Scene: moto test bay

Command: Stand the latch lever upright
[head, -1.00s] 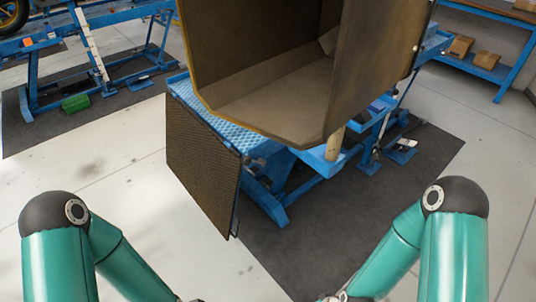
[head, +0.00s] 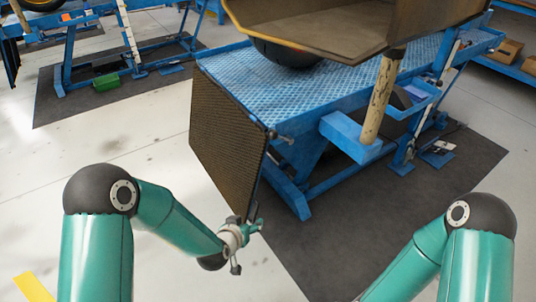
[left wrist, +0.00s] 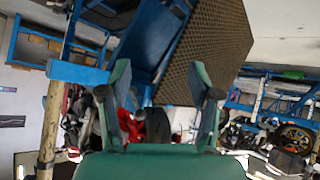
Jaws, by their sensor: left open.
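I cannot pick out a latch lever with certainty. A tan post (head: 383,95) stands slightly tilted at a blue bracket (head: 352,139) on the near side of the blue lift table (head: 340,82). The post also shows at the left of the left wrist view (left wrist: 49,130). My left gripper (head: 254,228) is open and empty, near the lower corner of a dark mesh panel (head: 228,140). In the left wrist view its two green fingers (left wrist: 160,75) are spread, with the panel (left wrist: 210,55) beyond them. My right gripper is below the head view.
A large open brown box (head: 305,28) sits above the table on a dark round thing (head: 288,53). A dark mat (head: 340,240) lies under the lift. Another blue lift (head: 100,50) stands at the back left. The pale floor at left is mostly clear.

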